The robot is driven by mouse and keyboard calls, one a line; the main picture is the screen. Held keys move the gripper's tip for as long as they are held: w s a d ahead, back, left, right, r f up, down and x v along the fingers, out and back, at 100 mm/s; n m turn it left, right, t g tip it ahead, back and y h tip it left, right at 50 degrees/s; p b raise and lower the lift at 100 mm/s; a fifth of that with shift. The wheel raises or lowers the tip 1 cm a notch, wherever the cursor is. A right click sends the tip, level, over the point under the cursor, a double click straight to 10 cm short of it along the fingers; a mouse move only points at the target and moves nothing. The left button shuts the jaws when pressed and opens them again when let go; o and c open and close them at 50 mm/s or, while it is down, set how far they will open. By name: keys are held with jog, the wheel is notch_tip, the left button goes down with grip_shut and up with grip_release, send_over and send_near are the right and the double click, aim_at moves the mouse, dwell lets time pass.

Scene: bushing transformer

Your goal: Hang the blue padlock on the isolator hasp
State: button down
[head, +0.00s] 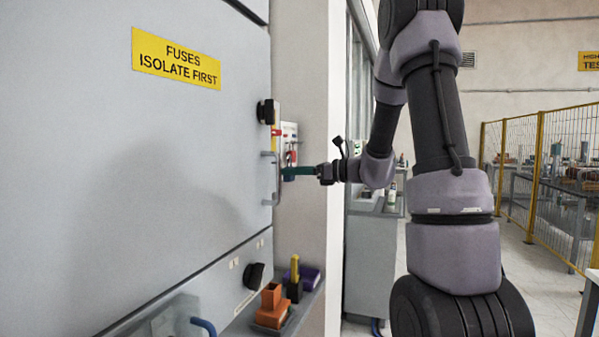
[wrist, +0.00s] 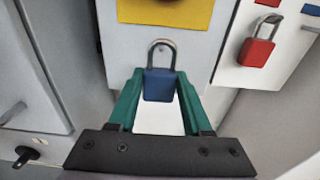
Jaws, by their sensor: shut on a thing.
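The blue padlock (wrist: 158,86) is between the teal fingers of my gripper (wrist: 155,88) in the wrist view, with its steel shackle pointing up. My gripper is shut on the padlock's body. The shackle's top shows just below a yellow plate (wrist: 190,12) on the pale panel; I cannot tell whether it touches anything. In the head view my gripper (head: 290,172) is beside the grey cabinet's edge, near a vertical handle (head: 270,178).
A red padlock (wrist: 257,50) hangs on a white board (wrist: 275,70) to the right. A black knob (head: 267,112) sticks out of the cabinet (head: 130,170). Below, a shelf (head: 300,310) holds an orange block (head: 271,307) and other small items. A yellow-framed fence (head: 535,165) stands right.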

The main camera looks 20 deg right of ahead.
jog(key=shift+f+x, duration=0.2)
jog(key=shift+x, duration=1.1)
jog(key=shift+f+x, duration=0.25)
jog(key=shift+x, duration=1.05)
jog(key=shift+c, duration=1.3)
grip_release()
